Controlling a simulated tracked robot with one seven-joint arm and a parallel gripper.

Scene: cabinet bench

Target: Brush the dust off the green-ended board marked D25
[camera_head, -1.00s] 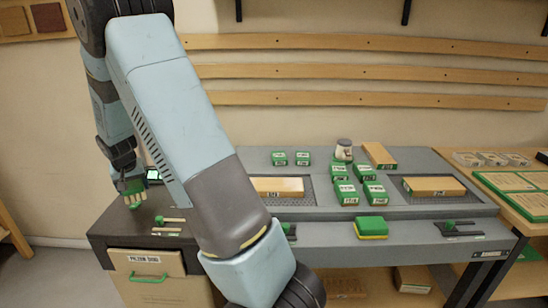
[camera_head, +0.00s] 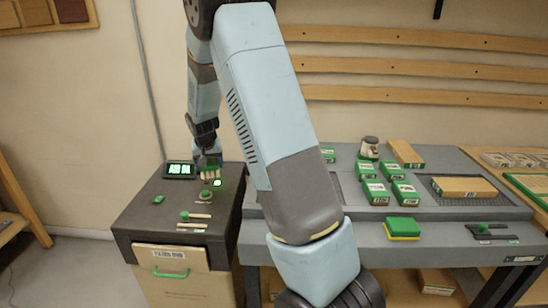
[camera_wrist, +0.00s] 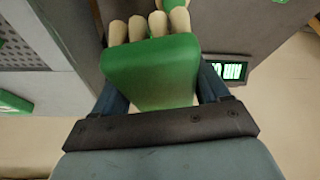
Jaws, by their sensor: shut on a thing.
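My gripper (camera_head: 208,158) is shut on a brush with a green block (camera_head: 211,168) and pale rounded tufts. It holds the brush above the back of the dark cabinet top. In the wrist view the green block (camera_wrist: 150,72) sits between the fingers (camera_wrist: 158,98), with the pale tufts (camera_wrist: 150,25) at its far edge. A tan board (camera_head: 458,188) lies on a dark grille at the right of the grey bench, and another tan board (camera_head: 407,153) lies behind it. Their markings are too small to read, so I cannot tell which is D25. My arm hides the bench's left part.
The dark cabinet (camera_head: 165,215) carries a lit display (camera_head: 180,170), a smaller lit screen (camera_head: 217,183) and small green-topped items (camera_head: 205,194). Several green-topped boxes (camera_head: 376,192), a jar (camera_head: 369,147) and a green-and-yellow block (camera_head: 402,230) stand on the grey bench.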

